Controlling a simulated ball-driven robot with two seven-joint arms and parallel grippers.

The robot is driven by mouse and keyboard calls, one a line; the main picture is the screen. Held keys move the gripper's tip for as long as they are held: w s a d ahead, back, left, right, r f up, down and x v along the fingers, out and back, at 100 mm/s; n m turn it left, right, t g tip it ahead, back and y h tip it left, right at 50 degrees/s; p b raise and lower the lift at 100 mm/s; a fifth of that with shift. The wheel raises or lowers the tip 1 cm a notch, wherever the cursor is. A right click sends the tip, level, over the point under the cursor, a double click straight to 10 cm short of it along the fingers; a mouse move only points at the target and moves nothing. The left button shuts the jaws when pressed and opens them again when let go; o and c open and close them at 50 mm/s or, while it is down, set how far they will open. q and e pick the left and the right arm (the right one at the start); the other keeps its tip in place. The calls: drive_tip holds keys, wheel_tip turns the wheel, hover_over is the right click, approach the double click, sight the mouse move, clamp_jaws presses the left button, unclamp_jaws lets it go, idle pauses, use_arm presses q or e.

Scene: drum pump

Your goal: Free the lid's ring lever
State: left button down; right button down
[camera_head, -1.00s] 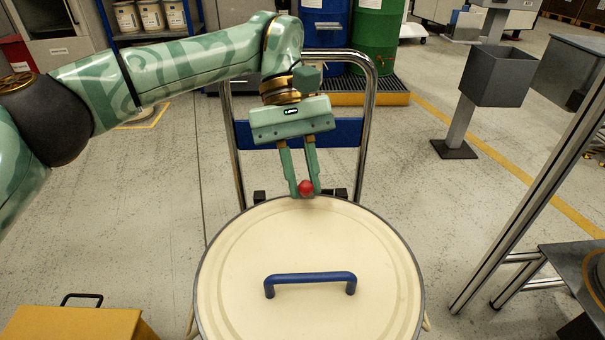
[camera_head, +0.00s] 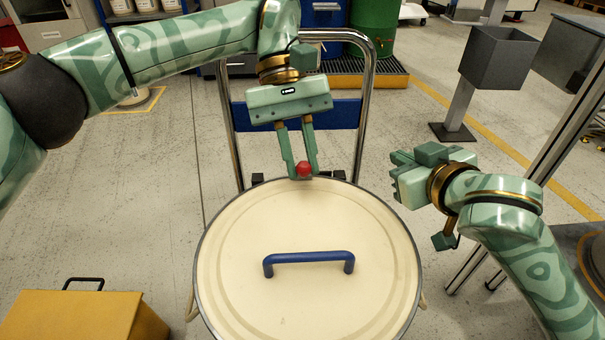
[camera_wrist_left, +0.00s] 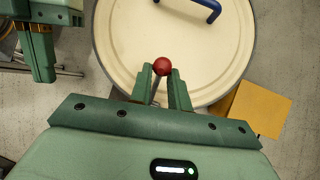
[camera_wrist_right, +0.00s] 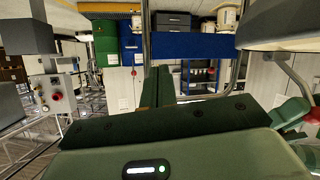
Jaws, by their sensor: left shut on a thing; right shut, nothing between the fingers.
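The cream drum lid (camera_head: 310,215) with its blue handle (camera_head: 308,258) fills the lower middle of the head view. The ring lever's red ball (camera_head: 303,169) sits at the lid's far rim. My left gripper (camera_head: 302,171) is shut on the lever at this ball; the left wrist view shows the ball (camera_wrist_left: 162,66) between the fingertips and a thin rod below it. My right gripper (camera_head: 396,172) is to the right of the lid, apart from it and pointing left. Its fingers are together and empty in the right wrist view (camera_wrist_right: 160,75).
A chrome trolley frame (camera_head: 369,90) stands behind the drum. A yellow box (camera_head: 75,315) is at the lower left. A grey bin on a post (camera_head: 497,58) stands at the back right. The floor left of the drum is mostly clear.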

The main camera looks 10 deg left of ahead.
drive_tip(key=s+a+r+n+g, duration=0.3)
drive_tip(key=s+a+r, duration=0.5)
drive_tip(key=a+r, duration=0.2)
drive_tip(key=s+a+r+n+g+h, duration=0.1)
drive_tip(key=s+n, duration=0.1)
drive_tip(key=s, duration=0.4)
drive_tip(key=s+a+r+n+g, duration=0.2)
drive_tip(key=s+n, duration=0.1)
drive_tip(key=s, duration=0.4)
drive_tip(key=x, duration=0.9)
drive_tip(key=shift+w+d+f, duration=0.1)
drive_tip(key=shift+d+f, duration=0.1)
drive_tip(key=shift+f, duration=0.25)
drive_tip(key=w, duration=0.3)
drive_tip(key=shift+w+d, duration=0.15)
drive_tip(key=shift+d, duration=0.05)
drive_tip(key=shift+w+d, duration=0.1)
drive_tip(key=shift+w, duration=0.4)
